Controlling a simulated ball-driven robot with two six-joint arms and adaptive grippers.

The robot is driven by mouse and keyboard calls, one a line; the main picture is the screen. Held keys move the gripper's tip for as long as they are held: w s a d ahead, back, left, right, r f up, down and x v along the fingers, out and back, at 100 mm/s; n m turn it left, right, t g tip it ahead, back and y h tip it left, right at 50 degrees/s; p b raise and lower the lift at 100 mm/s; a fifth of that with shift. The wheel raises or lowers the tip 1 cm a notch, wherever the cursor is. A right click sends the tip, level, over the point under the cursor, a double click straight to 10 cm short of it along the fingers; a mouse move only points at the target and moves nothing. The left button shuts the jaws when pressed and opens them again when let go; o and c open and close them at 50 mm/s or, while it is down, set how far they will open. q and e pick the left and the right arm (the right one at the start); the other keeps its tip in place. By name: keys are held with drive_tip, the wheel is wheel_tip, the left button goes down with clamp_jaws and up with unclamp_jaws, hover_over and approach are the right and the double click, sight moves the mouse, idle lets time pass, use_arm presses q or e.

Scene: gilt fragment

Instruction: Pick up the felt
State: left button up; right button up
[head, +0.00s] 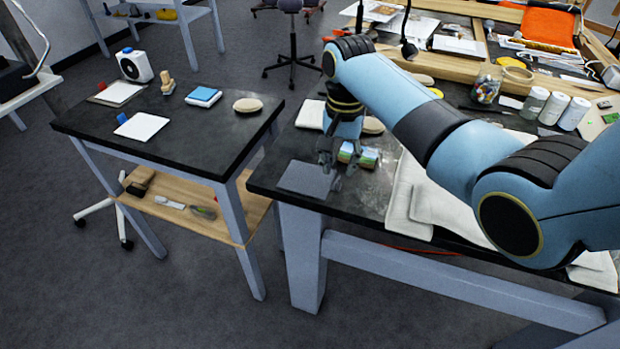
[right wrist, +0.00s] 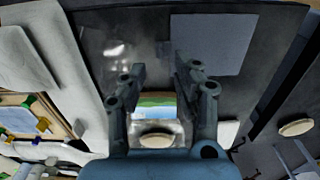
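A flat grey square that looks like the felt (head: 304,179) lies on the dark bench top near its left front corner. In the right wrist view the felt (right wrist: 212,42) lies at the upper right, beyond and to the right of the fingertips. My right gripper (head: 329,172) is above the bench by the felt's right edge and covers part of it in the head view. In the right wrist view its fingers (right wrist: 158,68) are spread, with nothing held between them. My left gripper is not in view.
White cloths (head: 413,190) lie further right. Jars and white bottles (head: 553,108) stand at the back. A separate side table (head: 190,135) is on the left, across a gap.

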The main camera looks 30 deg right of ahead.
sight(338, 180)
wheel_tip(338, 180, down, 5)
drive_tip(key=shift+w, duration=0.1)
clamp_jaws()
